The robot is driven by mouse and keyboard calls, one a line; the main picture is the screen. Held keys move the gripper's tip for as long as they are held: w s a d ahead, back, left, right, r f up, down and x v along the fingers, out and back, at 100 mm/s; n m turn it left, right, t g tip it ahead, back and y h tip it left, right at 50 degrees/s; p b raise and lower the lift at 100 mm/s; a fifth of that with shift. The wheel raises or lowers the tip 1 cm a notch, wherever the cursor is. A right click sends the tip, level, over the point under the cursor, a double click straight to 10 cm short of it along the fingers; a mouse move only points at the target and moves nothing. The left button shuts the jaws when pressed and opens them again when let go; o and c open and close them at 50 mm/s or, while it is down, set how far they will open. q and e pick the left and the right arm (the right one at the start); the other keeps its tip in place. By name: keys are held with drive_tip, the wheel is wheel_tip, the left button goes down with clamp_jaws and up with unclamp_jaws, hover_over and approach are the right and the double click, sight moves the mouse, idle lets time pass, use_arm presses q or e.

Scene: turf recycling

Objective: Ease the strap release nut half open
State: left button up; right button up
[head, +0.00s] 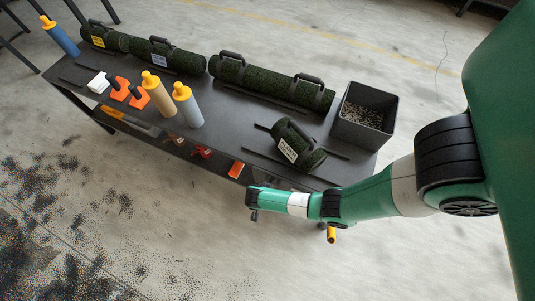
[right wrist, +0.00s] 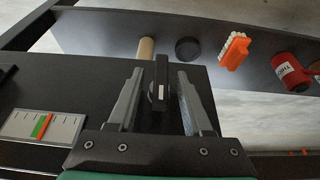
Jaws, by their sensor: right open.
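In the right wrist view, a narrow black upright piece with a white mark (right wrist: 160,91), which looks like the strap release nut, stands on a dark surface. My right gripper (right wrist: 160,72) is open, with one grey finger on each side of this piece. A gap shows on both sides, so the fingers look apart from it. A gauge plate (right wrist: 43,127) with tick marks, a green band and an orange-red pointer lies to the left. In the head view my right arm reaches in from the right, over the table's front edge; the nut cannot be made out there. My left gripper is not in view.
The dark table (head: 228,112) carries green turf rolls (head: 270,82), a short roll (head: 298,143), a grey bin of granules (head: 361,113) and several bottles. In the wrist view, a tan cylinder (right wrist: 146,48), an orange brush (right wrist: 234,50) and a red container (right wrist: 290,72) lie beyond the fingers.

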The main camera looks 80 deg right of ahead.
clamp_jaws()
drive_tip(key=shift+r, duration=0.1)
idle(0.3)
